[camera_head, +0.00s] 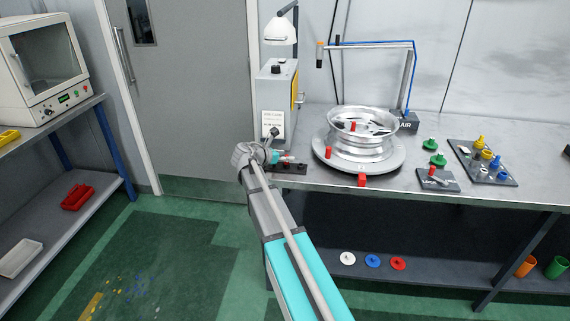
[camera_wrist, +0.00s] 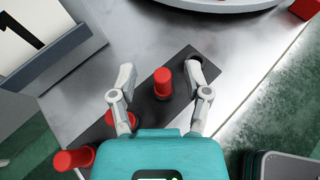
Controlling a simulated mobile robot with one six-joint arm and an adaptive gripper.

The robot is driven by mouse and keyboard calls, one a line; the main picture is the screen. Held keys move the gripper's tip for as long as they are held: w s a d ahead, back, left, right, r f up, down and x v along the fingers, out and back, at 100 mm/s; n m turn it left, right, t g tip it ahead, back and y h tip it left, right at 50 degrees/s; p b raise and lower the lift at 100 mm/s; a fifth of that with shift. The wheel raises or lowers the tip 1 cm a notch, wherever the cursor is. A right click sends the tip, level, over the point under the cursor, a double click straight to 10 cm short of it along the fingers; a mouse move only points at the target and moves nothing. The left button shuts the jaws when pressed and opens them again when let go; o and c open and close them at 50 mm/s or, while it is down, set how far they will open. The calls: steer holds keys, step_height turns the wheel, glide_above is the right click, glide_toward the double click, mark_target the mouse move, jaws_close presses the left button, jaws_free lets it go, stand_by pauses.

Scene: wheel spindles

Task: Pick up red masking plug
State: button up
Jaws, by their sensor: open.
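Red masking plugs stand in a row on a black strip (camera_wrist: 133,112) in the wrist view. One red plug (camera_wrist: 162,82) is upright between my open fingers, with a gap on each side. A second red plug (camera_wrist: 122,121) is partly behind my left finger, and a third (camera_wrist: 74,159) is at the lower left. My gripper (camera_wrist: 159,70) is open and holds nothing. A dark empty hole (camera_wrist: 187,61) in the strip is by the right fingertip. In the head view my gripper (camera_head: 283,158) is over the strip (camera_head: 290,169) at the bench's front edge, largely hiding the plugs.
A silver wheel (camera_head: 362,140) sits on a round turntable (camera_head: 385,164) right of my gripper, with red pieces on and around it. A grey box machine (camera_head: 276,95) stands behind my gripper.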

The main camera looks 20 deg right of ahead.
steer(key=shift+d+f, duration=0.15)
steer(key=shift+d, duration=0.2)
stand_by(0.3)
steer(key=c, duration=0.8)
